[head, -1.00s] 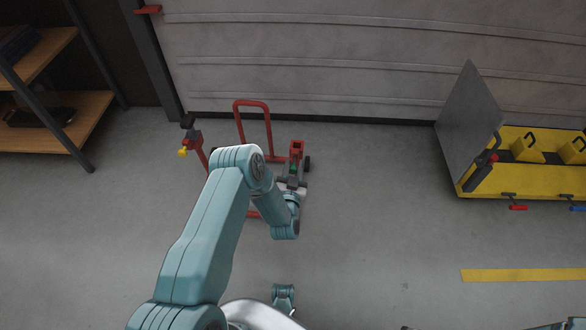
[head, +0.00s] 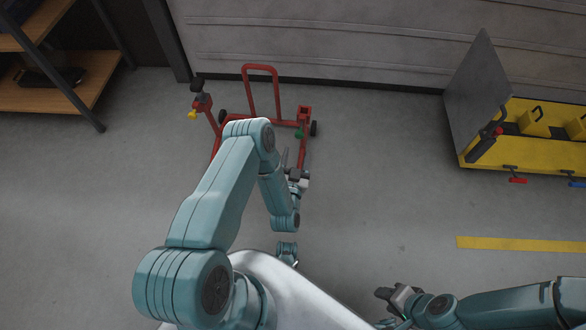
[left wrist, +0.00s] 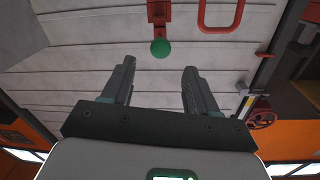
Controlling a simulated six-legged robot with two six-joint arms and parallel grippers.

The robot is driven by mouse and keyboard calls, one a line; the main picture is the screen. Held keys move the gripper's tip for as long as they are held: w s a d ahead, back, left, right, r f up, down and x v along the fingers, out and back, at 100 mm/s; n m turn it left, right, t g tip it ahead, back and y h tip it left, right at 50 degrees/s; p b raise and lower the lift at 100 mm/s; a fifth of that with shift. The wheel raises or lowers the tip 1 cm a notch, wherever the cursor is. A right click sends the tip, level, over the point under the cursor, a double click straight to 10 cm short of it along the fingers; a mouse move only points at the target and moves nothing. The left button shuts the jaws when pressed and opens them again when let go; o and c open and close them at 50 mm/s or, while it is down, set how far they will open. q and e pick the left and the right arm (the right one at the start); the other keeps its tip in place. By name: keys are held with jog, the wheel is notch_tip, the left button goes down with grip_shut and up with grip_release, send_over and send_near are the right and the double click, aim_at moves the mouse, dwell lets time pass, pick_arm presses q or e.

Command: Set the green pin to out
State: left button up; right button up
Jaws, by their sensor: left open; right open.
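The green pin (head: 299,132) shows as a small green knob on the red wheeled stand (head: 262,70). In the left wrist view the round green knob (left wrist: 160,48) sits below a red bracket, just beyond and between my fingertips. My left gripper (head: 293,157) is open, short of the pin and not touching it; its spread fingers (left wrist: 158,66) show empty in the left wrist view. My right gripper (head: 385,298) is open and empty, low over the floor at the bottom right. The pin's shaft is hidden behind its knob.
A yellow motorcycle lift (head: 524,160) with a raised grey plate (head: 474,95) stands at the right. A wooden shelf (head: 60,92) is at the left, a grey shutter wall (head: 350,45) behind. The floor between stand and lift is clear.

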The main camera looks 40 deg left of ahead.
pick_arm(q)
jog(key=p+v, duration=0.7)
jog(key=p, duration=0.3)
dwell(0.3)
